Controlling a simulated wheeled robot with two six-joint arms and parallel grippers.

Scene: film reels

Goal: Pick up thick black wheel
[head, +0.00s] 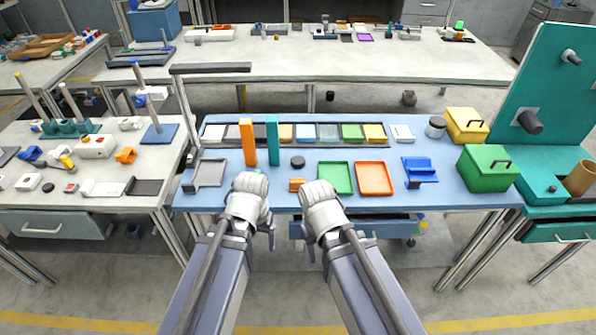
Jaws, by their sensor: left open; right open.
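A small thick black wheel (298,162) lies flat on the blue table (455,190), just right of the teal upright block (273,140). My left gripper (262,236) is open and empty at the table's front edge, left of and nearer than the wheel. My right gripper (306,240) is open and empty at the front edge, nearer than the wheel. Both grippers are apart from the wheel, which is fully visible between and beyond them.
An orange upright block (248,142) stands left of the teal one. A small orange piece (296,184) lies in front of the wheel. A green tray (336,192) and an orange tray (374,192) lie right. A row of coloured bins runs behind. A grey tray (209,186) lies left.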

